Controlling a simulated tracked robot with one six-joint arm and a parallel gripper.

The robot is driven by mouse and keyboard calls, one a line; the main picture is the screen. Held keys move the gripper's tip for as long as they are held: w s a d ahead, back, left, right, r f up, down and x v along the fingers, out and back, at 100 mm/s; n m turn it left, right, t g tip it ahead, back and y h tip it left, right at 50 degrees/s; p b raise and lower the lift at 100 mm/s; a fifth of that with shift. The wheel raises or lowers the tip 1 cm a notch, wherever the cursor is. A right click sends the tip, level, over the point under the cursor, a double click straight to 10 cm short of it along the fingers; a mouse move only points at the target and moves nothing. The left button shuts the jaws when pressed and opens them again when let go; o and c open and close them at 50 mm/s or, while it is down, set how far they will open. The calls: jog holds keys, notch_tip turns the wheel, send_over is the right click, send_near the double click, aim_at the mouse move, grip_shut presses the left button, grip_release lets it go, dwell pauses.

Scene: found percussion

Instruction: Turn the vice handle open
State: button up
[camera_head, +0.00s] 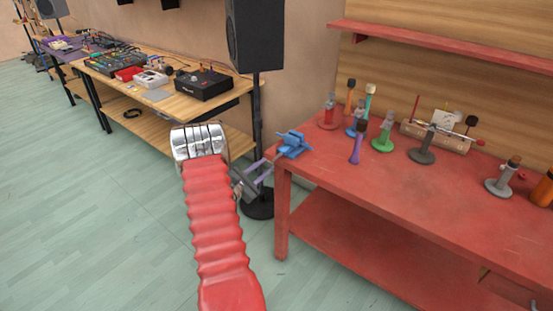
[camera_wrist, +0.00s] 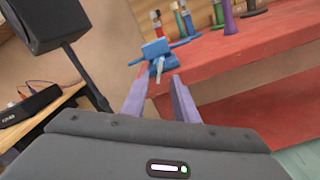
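A blue vice (camera_head: 292,145) is at the left corner of the red workbench. In the wrist view the vice (camera_wrist: 156,48) is straight ahead, beyond my fingertips. A small pale grey bar (camera_wrist: 158,66) sticks out from its near side, toward the gap between my fingers; it looks like the handle, but its full shape is too small to tell. My gripper (camera_head: 265,169) is just left of the vice, off the bench edge. In the wrist view its two purple fingers (camera_wrist: 160,80) are apart, with nothing clearly held between them. I cannot tell whether they touch the bar.
The red workbench (camera_head: 410,195) carries several coloured upright pieces behind and right of the vice. A black speaker (camera_head: 255,35) on a stand rises close behind my gripper. A wooden table (camera_head: 215,104) with electronics is at the left. Green floor (camera_head: 80,220) is clear at left.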

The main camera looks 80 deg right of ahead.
aim_at(277, 158)
jog(key=x, duration=0.8)
jog(key=shift+c, duration=0.2)
grip_shut()
